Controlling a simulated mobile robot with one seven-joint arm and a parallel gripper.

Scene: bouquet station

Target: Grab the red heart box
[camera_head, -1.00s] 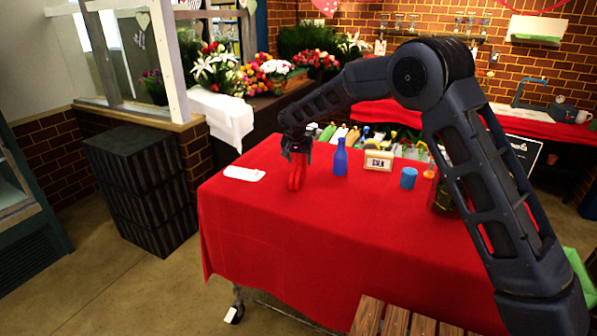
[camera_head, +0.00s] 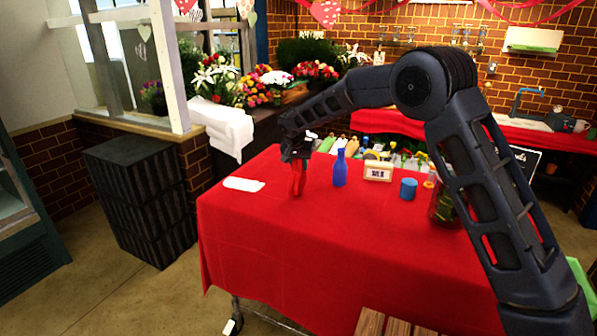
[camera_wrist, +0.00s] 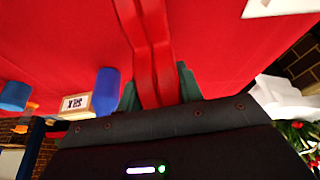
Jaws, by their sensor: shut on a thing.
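The red heart box (camera_head: 298,180) is in my gripper (camera_head: 297,155) over the left back part of the red-covered table (camera_head: 300,240). It hangs below the jaws, seen narrow side on, and its heart outline does not show. In the wrist view the red box (camera_wrist: 148,50) sits between the two dark green fingers of my gripper (camera_wrist: 158,85), which are shut on it. Red on red, I cannot tell whether its lower end touches the cloth.
A blue bottle (camera_head: 340,168) stands just right of the box. Farther right are a small framed sign (camera_head: 378,171), a blue cup (camera_head: 408,188) and a dark vase (camera_head: 446,208). A white card (camera_head: 243,184) lies to the left. The table front is clear.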

